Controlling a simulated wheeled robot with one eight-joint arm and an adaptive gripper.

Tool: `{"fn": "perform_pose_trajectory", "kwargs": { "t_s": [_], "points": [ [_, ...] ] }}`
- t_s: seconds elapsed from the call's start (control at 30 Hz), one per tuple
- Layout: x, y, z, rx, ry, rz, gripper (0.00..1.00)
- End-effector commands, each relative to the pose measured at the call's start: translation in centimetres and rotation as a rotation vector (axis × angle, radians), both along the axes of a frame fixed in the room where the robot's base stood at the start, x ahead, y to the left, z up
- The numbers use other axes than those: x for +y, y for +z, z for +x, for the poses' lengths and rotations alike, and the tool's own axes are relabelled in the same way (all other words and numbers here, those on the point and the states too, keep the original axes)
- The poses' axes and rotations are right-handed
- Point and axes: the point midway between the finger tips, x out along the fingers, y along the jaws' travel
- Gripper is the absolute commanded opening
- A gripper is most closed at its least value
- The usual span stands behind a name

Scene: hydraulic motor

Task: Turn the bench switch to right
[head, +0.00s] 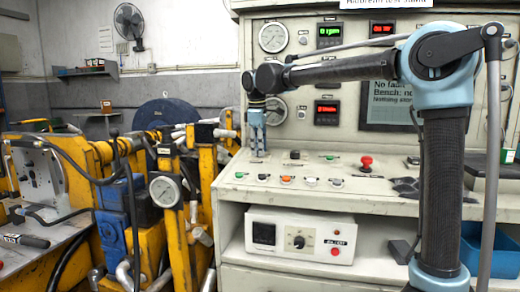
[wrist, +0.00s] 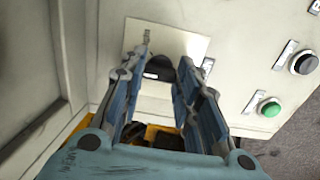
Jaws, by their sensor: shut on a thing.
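The bench switch (wrist: 187,68) is a black knob on a pale plate (wrist: 172,38) on the bench panel in the wrist view. My gripper (wrist: 172,66) has its two blue fingers on either side of the knob and is shut on it. The fingers hide part of the knob, and its exact pointing direction is hard to tell. In the head view my gripper (head: 258,152) points down at the left end of the sloped control panel (head: 330,161). The switch is hidden behind it there.
A black button (wrist: 304,63) and a green button (wrist: 270,108) sit right of the knob in the wrist view. In the head view a red mushroom button (head: 366,162) stands farther right. Yellow machinery with a gauge (head: 165,191) crowds the left.

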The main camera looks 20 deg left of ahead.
Motion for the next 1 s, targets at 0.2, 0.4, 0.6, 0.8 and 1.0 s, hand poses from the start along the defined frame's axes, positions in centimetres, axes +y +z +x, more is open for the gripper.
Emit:
{"fn": "perform_pose_trajectory", "kwargs": {
  "t_s": [0.2,0.4,0.6,0.8,1.0],
  "points": [
    [0.02,0.04,0.15,-0.002,-0.047,0.008,0.06],
    [0.01,0.05,0.21,0.000,-0.164,0.026,0.06],
    [0.02,0.07,0.26,0.002,-0.331,0.052,0.06],
    [0.01,0.09,0.31,0.005,-0.498,0.079,0.06],
    [0.01,0.10,0.35,0.006,-0.637,0.100,0.06]
  ]
}}
